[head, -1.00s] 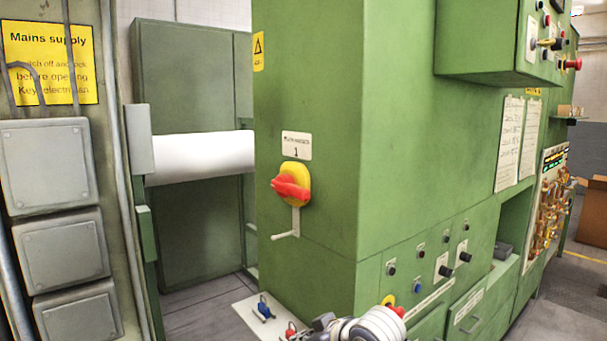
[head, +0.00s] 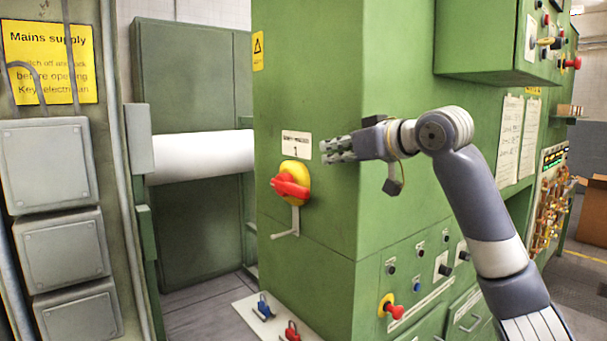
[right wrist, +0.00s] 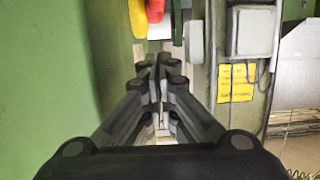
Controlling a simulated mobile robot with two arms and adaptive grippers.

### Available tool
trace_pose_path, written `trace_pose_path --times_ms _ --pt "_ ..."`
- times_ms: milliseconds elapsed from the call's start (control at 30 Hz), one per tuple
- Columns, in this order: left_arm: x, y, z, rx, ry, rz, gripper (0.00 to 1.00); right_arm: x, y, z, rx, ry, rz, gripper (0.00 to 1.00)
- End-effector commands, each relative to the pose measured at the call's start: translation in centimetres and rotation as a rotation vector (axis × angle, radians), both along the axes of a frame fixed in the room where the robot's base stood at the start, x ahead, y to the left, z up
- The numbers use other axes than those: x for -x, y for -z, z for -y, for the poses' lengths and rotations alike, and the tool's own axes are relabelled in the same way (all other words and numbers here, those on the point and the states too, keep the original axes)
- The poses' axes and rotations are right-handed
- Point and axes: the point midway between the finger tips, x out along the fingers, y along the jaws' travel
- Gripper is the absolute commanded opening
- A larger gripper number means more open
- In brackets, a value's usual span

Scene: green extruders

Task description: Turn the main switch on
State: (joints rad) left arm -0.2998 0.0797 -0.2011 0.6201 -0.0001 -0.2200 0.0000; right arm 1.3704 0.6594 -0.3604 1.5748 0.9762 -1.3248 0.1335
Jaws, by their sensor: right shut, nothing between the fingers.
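The main switch (head: 291,184) is a red rotary handle on a yellow round plate, on the front face of the green cabinet (head: 310,90). A white label (head: 296,145) sits above it and a small pale lever (head: 287,234) hangs below it. My right gripper (head: 328,150) is shut and empty, to the right of the switch and slightly higher, apart from it. In the right wrist view the closed fingers (right wrist: 160,75) point forward, with the red and yellow of the switch (right wrist: 148,15) at the top, partly cut off. My left gripper is not in view.
A control box (head: 490,45) juts out above. Grey boxes (head: 48,165) and a yellow sign (head: 48,60) stand at left. Blue and red padlocks lie on a white ledge (head: 250,312).

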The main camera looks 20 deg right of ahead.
Motion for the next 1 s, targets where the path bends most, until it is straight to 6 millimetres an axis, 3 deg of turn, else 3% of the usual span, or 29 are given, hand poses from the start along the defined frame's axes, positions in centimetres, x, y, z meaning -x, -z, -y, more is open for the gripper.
trace_pose_path --times_ms 467,633,1000 --pt "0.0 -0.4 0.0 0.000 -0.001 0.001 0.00 -0.4 -0.3 -0.1 -0.004 -0.001 0.003 0.00" --pt "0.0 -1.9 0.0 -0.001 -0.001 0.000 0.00 -2.5 0.0 -1.0 -0.003 -0.003 0.000 0.00" --pt "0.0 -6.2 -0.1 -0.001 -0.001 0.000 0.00 -9.4 2.1 -3.4 -0.002 0.000 -0.002 0.00"
